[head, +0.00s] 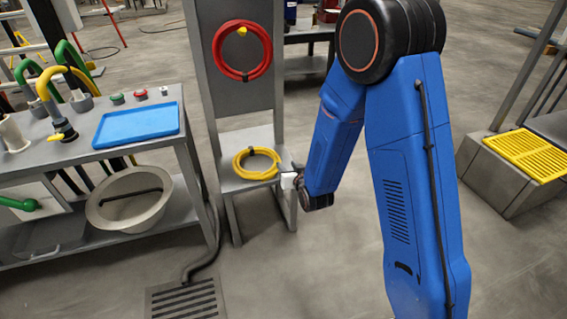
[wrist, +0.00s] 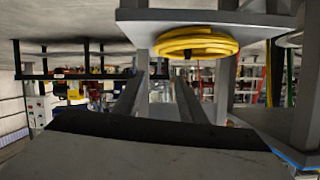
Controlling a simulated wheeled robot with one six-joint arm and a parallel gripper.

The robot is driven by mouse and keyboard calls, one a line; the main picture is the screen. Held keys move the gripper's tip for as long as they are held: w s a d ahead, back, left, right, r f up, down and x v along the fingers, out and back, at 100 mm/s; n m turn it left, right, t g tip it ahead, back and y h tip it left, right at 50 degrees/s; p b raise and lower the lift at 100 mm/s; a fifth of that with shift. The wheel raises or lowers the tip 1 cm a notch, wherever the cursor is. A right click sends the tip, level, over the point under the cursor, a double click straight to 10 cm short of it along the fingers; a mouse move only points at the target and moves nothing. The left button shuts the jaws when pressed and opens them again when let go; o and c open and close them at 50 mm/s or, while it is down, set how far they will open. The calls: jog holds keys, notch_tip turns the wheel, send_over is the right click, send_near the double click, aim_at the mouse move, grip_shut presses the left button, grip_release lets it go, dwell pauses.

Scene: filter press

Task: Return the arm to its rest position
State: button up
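My blue arm reaches down at the centre right of the head view and folds back toward the grey stand. My gripper (head: 288,181) is small there, beside the right edge of the stand's low shelf, and its fingers are hard to make out. In the wrist view, which looks upside down, my gripper (wrist: 158,88) shows two grey fingers spread apart with nothing between them. A yellow hose coil (head: 256,163) lies on the shelf just left of the gripper. The coil also shows beyond the fingers in the wrist view (wrist: 197,42).
A red hose coil (head: 242,50) hangs on the grey stand (head: 204,60). At left, a bench holds a blue tray (head: 137,125), with a pale basin (head: 128,200) below. A yellow grate (head: 527,154) tops a block at right. Open floor lies in front, with a drain (head: 186,300).

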jog(key=s+d+r+m+g+h, duration=0.15)
jog(key=s+d+r+g, duration=0.25)
jog(key=s+d+r, duration=1.1)
jog(key=s+d+r+g+h, duration=0.1)
jog(key=s+d+r, duration=0.3)
jog(key=s, duration=0.8)
jog(key=s+d+r+g+h, duration=0.1)
jog(key=s+d+r+g, duration=0.2)
jog(key=s, duration=1)
jog(key=shift+s+d+r+g, duration=0.2)
jog(key=shift+d+r+g, duration=0.1)
jog(key=shift+d+r, duration=0.3)
jog(key=shift+d+f, duration=0.1)
